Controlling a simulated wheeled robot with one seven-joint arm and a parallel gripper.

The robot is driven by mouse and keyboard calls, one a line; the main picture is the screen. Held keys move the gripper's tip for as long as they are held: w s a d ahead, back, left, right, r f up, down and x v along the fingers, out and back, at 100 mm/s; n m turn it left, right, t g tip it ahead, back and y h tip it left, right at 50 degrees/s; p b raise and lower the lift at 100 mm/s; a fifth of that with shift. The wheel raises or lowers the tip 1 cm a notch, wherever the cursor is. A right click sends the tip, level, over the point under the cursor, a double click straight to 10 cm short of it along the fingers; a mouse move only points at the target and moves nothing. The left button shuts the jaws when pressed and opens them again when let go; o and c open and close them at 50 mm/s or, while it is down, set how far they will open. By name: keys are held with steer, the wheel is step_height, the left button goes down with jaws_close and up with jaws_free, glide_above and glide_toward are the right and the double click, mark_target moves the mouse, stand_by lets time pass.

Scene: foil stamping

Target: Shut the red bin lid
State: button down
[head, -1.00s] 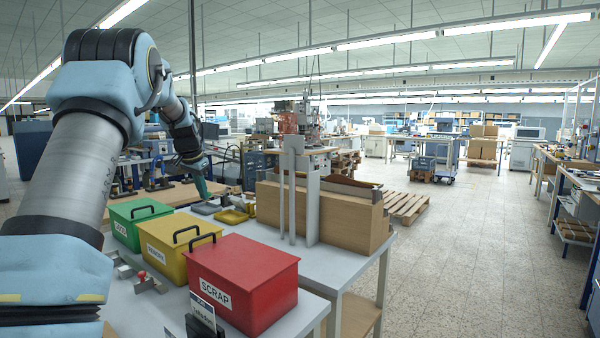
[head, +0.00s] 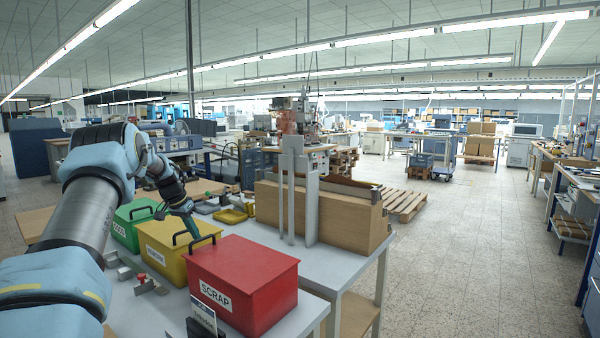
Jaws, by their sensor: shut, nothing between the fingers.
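The red bin (head: 255,298), labelled SCRAP, stands on the grey table at the front right of the row. Its red lid (head: 243,265) lies flat over the top and looks shut, with a black handle at its left edge. My gripper (head: 196,236) is shut and empty. It is above the yellow bin, close to the red bin's black handle; I cannot tell whether it touches the handle. My arm comes in from the left and partly covers the green bin.
The yellow bin (head: 172,262) and green bin (head: 122,235) stand in a row to the left of the red one. A small sign (head: 202,314) stands in front of the red bin. A grey upright and brown boxes (head: 325,215) stand behind it. Yellow trays (head: 232,215) lie further back.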

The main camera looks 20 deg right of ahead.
stand_by(0.4)
steer(key=b+v, duration=0.4)
steer(key=v, duration=0.7)
steer(key=s+a+f+n+y, duration=0.1)
steer(key=s+a+f+n, duration=0.1)
steer(key=s, duration=1.2)
steer(key=s+a+f+n+y, duration=0.1)
steer(key=s+a+f+n, duration=0.2)
steer(key=s, duration=1.1)
steer(key=s+a+f+n+y, duration=0.1)
steer(key=s+a+f+n, duration=0.2)
steer(key=s, duration=1.1)
step_height(320, 180, down, 2)
steer(key=shift+a+f+y, duration=0.15)
steer(key=shift+a+y, duration=0.15)
steer(key=shift+a, duration=0.1)
